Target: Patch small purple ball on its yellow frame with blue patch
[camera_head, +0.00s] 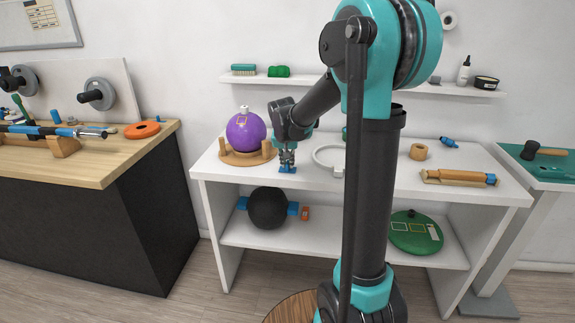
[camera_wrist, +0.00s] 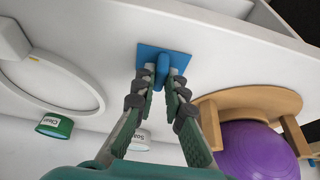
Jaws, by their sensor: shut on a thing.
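The small purple ball (camera_head: 246,133) sits in a wooden stand (camera_head: 228,157) on the white bench, with a yellow outline frame (camera_head: 242,119) on its upper side. In the wrist view the ball (camera_wrist: 258,155) and stand (camera_wrist: 252,96) are at the lower right; the frame is not visible there. My gripper (camera_head: 287,159) is to the right of the ball, pointing down. It is shut on the raised tab of the square blue patch (camera_head: 288,169), also seen in the wrist view (camera_wrist: 176,57). The patch is at bench-top level; I cannot tell whether it touches.
A white ring (camera_head: 319,159) lies right of my gripper. A wooden ring (camera_head: 418,152) and a wooden roller (camera_head: 458,178) lie farther right. A black ball (camera_head: 268,208) and a green round item (camera_head: 416,234) are on the lower shelf. A wall shelf (camera_head: 370,84) runs above.

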